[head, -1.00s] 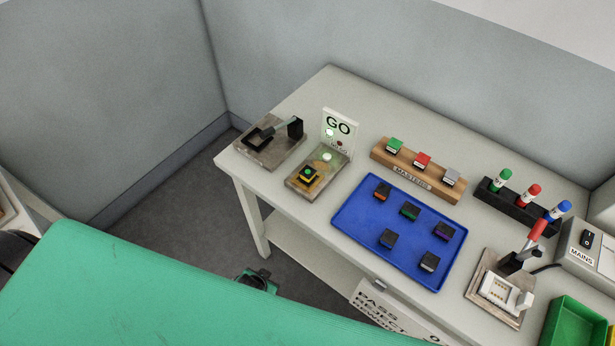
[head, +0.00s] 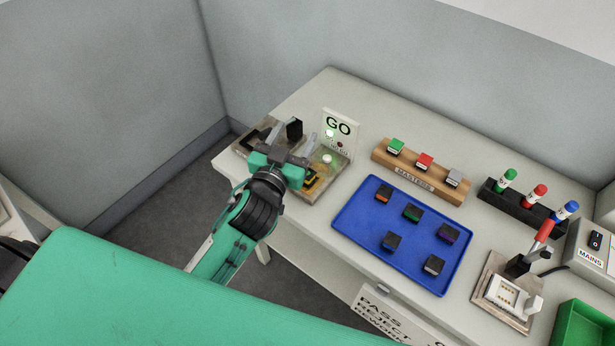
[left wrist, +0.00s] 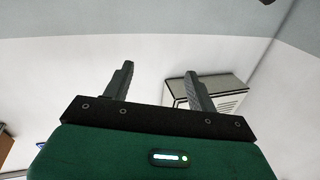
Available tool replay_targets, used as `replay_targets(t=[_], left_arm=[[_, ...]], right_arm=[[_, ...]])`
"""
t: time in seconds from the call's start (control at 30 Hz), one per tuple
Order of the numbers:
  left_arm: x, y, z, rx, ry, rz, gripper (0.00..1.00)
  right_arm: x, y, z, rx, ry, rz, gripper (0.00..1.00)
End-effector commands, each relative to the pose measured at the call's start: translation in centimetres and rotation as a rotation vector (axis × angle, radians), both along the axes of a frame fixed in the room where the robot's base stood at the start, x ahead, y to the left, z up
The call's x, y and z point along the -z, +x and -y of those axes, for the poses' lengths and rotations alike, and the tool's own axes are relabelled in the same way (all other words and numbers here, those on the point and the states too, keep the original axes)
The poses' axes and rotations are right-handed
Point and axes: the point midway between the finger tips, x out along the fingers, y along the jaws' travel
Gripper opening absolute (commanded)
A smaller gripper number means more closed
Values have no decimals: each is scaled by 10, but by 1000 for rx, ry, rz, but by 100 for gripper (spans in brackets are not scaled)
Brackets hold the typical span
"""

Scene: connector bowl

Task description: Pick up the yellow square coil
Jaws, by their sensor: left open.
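The yellow square coil (head: 312,182), black with yellow edging, sits on the worn test plate by the GO sign. My left arm hides much of it in the head view. My left gripper (head: 290,140) is above that plate, close to the coil and over its far-left side. Its jaws are open, with nothing between them. In the left wrist view the two fingers (left wrist: 159,72) stand apart, and the coil is not seen there. My right gripper is not in view.
The GO sign (head: 338,129) stands just behind the plate. A blue tray (head: 349,222) with several dark coils, a wooden masters block (head: 418,184), a marker holder (head: 517,206) and a clamp (head: 503,289) lie to the right.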

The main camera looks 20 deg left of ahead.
Motion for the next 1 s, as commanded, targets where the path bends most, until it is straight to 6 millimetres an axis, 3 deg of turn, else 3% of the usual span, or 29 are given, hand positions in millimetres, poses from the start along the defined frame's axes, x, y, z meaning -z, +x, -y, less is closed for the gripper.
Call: replay_targets(t=[0.1, 0.2, 0.3, 0.43, 0.6, 0.73, 0.87, 1.0], left_arm=[[-52, 14, 35, 144, 18, 233, 58], [-88, 14, 72, 316, 49, 410, 58], [-113, 5, 112, 518, 104, 547, 58], [-121, -13, 160, 806, 215, 649, 58], [-96, -33, 204, 1183, 431, 628, 58], [-58, -38, 214, 1432, 640, 481, 58], [-15, -29, 199, 1604, 871, 226, 58], [20, -7, 156, 1664, 1117, -150, 58]], right_arm=[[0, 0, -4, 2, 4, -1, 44], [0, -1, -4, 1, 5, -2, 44], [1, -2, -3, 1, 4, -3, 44], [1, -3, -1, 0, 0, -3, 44], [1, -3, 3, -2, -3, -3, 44], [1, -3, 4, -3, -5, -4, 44], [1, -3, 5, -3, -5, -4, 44], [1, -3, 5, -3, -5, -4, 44]])
